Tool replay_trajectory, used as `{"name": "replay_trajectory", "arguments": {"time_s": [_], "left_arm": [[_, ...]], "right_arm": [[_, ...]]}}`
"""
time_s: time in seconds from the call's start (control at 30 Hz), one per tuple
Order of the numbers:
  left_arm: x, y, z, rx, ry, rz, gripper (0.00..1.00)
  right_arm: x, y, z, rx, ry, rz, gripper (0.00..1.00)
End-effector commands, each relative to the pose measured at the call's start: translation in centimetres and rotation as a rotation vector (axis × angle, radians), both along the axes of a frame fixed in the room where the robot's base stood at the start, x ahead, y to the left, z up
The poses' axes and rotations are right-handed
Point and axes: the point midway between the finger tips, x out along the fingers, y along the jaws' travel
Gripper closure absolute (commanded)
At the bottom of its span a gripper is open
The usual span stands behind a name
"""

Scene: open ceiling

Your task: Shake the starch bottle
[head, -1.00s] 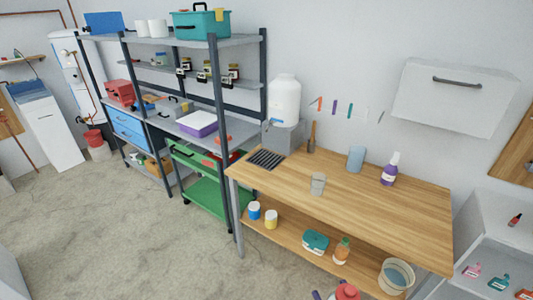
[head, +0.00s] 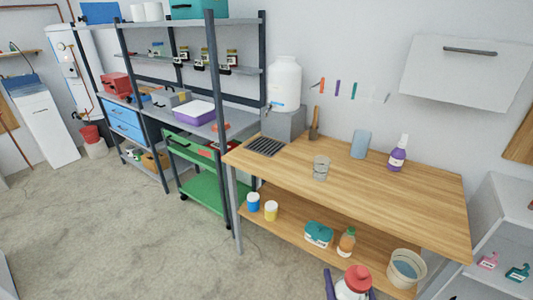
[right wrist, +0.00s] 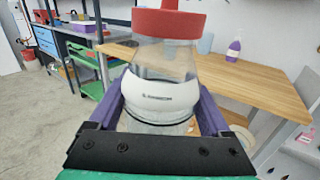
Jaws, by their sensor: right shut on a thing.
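My right gripper (head: 350,288) is at the bottom edge of the head view, with purple fingers around a clear bottle with a red cap (head: 357,279). In the right wrist view, the fingers (right wrist: 160,110) are shut on both sides of this bottle (right wrist: 165,60). The bottle has a white label whose text is too small to read. It stands roughly upright in the grip, in front of the table. The lower part of the bottle is hidden by the gripper. My left gripper is not in view.
The wooden table (head: 400,195) holds a glass (head: 321,168), a blue-grey cup (head: 361,144) and a purple spray bottle (head: 397,155). Its lower shelf holds a teal box (head: 318,234), an orange bottle (head: 346,243) and a bucket (head: 405,268). The floor at left (head: 100,230) is clear.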

Motion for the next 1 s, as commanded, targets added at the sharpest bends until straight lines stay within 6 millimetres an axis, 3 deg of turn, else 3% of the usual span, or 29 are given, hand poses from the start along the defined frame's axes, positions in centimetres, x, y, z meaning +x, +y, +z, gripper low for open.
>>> {"name": "replay_trajectory", "arguments": {"time_s": [0.1,0.13,0.17,0.23,0.27,0.3,0.4,0.43,0.5,0.53,0.57,0.63,0.7,0.8,0.83,0.87,0.93,1.0], "left_arm": [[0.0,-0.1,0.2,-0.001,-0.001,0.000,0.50],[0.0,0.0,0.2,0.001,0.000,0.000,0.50],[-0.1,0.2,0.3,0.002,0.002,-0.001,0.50],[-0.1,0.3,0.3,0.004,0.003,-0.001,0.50],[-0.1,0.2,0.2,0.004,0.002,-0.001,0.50],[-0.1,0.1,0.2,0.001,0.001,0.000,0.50],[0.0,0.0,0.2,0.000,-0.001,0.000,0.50],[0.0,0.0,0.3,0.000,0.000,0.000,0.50],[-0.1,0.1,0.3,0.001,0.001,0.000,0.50],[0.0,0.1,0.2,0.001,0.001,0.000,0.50],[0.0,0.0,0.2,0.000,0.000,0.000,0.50],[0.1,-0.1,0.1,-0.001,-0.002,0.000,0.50],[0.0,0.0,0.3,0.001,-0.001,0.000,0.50],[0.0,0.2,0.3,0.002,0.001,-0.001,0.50],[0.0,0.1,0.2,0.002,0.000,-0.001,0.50],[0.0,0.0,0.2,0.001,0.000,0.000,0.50],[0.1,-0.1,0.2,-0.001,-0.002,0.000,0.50],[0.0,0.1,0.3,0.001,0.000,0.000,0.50]], "right_arm": [[0.0,0.4,-6.4,-0.013,0.019,0.020,0.96],[0.0,0.4,-6.8,-0.009,0.014,0.015,0.96],[0.0,0.3,-5.9,-0.001,0.010,0.008,0.96],[-0.1,-0.1,-0.9,0.009,0.002,-0.008,0.96],[-0.1,0.0,0.0,0.006,0.006,-0.004,0.96],[-0.1,0.3,-1.0,-0.002,0.015,0.010,0.96],[0.0,0.4,-6.8,-0.010,0.016,0.017,0.96],[0.0,0.3,-6.3,-0.004,0.011,0.011,0.96],[-0.1,-0.1,-1.5,0.008,0.002,-0.007,0.96],[-0.1,-0.1,-0.2,0.009,0.004,-0.006,0.96],[-0.1,0.1,-0.1,0.003,0.010,0.001,0.96],[0.0,0.5,-4.8,-0.013,0.020,0.022,0.96],[0.0,0.3,-6.7,-0.007,0.012,0.013,0.96],[-0.1,-0.1,-0.5,0.008,0.004,-0.007,0.96],[-0.1,0.0,0.0,0.005,0.007,-0.002,0.96],[-0.1,0.3,-1.0,-0.002,0.014,0.010,0.96],[0.0,0.4,-5.9,-0.013,0.018,0.021,0.96],[0.0,0.3,-6.6,-0.004,0.011,0.011,0.96]]}}
